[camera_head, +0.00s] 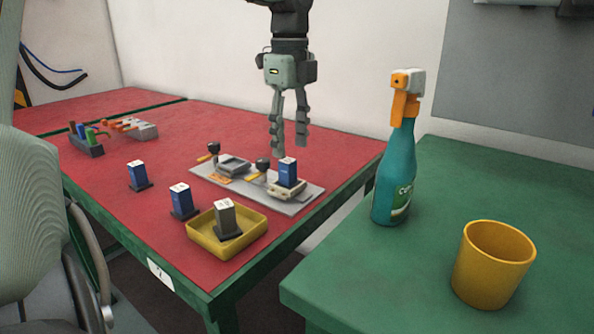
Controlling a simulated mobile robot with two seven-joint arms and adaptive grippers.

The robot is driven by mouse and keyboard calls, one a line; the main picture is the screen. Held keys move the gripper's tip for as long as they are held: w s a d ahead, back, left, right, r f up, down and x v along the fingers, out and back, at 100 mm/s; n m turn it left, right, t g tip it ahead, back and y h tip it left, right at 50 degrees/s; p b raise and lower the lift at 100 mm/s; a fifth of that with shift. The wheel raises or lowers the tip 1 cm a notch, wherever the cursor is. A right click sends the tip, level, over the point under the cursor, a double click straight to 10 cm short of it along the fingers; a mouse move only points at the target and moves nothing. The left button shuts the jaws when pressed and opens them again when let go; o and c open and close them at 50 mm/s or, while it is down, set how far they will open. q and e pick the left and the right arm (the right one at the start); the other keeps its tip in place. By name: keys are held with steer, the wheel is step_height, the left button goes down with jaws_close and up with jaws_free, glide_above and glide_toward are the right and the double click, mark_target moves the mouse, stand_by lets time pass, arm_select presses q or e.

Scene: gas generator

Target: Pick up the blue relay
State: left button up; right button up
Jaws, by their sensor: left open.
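My left gripper (288,146) hangs from the top, pointing down, fingers apart and empty. Its tips appear just above a blue relay (287,174) with a white top. That relay stands upright in a socket on a grey panel (300,205); the exact gap to the fingers is hard to judge. Two more blue relays stand upright on the red table to the left: one farther back (138,176) and one nearer (183,202). My right gripper is not in view.
A yellow tray (208,243) holding a grey relay (226,218) stands at the red table's (190,125) front corner. Screwdrivers in a holder (88,145) are at back left. A teal spray bottle (392,185) and yellow cup (490,270) stand on the green table (400,280).

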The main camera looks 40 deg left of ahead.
mark_target(287, 160)
arm_select(q)
steer(key=f, duration=0.6)
steer(key=shift+s+a+f, duration=0.1)
steer(key=shift+s+a, duration=0.1)
steer(key=shift+a, duration=0.05)
steer(key=shift+c, duration=0.4)
jaws_close()
